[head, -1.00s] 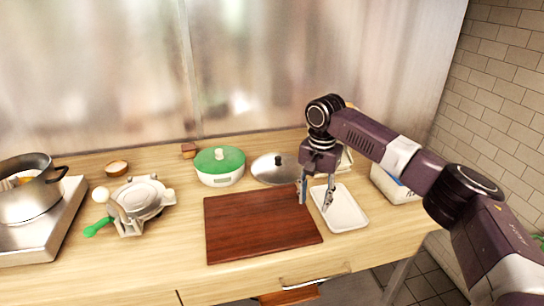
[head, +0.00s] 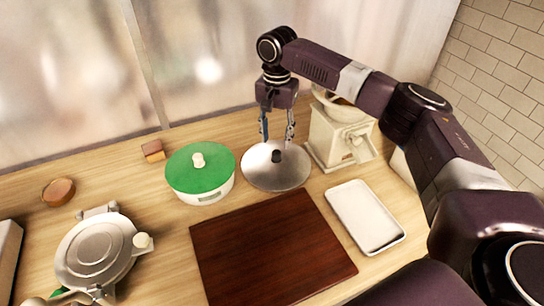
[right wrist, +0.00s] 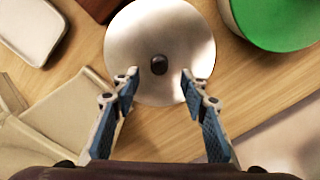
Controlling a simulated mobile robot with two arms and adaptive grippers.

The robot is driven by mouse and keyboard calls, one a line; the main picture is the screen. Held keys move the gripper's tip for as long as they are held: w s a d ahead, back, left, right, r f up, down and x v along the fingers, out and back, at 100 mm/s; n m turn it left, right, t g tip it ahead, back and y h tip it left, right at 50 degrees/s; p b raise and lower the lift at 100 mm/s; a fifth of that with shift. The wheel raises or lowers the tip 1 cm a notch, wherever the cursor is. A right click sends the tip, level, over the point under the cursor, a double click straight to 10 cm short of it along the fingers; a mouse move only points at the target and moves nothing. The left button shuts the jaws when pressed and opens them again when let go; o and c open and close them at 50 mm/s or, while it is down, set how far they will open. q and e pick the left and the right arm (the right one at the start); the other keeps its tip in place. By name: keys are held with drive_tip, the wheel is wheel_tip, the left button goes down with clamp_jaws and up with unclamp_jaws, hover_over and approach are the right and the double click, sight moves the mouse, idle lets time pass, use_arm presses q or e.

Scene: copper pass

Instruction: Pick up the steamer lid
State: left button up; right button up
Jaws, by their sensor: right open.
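The steamer lid (head: 262,172) is a round, shiny metal disc with a small dark knob (head: 277,156). It lies on the wooden counter between a green-lidded pot and a cream grinder. My right gripper (head: 277,138) is open and empty, pointing down above the far part of the lid in the head view. In the right wrist view the lid (right wrist: 160,30) is ahead of the fingers, with its knob (right wrist: 159,64) lined up between the two fingertips (right wrist: 158,76). The fingers do not hold the knob. My left gripper is not in view.
The pot with a green lid (head: 200,168) stands close to the left of the lid. The cream grinder (head: 338,135) stands close to the right. A dark red cutting board (head: 270,250) and a white tray (head: 365,217) lie nearer. A waffle-iron-like metal appliance (head: 95,250) is at the left.

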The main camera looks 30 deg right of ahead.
sight(276, 152)
drive_tip(key=shift+s+f, duration=0.2)
drive_tip(key=shift+f, duration=0.25)
drive_tip(key=shift+s+f+p, duration=0.1)
drive_tip(key=shift+f+p, duration=0.25)
drive_tip(key=shift+p, duration=0.05)
drive_tip(key=f, duration=0.2)
drive_tip(key=f+p, duration=0.1)
drive_tip(key=f, duration=0.1)
drive_tip(key=shift+w, duration=0.2)
drive_tip(key=shift+f, duration=0.3)
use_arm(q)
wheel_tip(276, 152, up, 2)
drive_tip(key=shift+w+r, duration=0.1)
use_arm(e)
clamp_jaws()
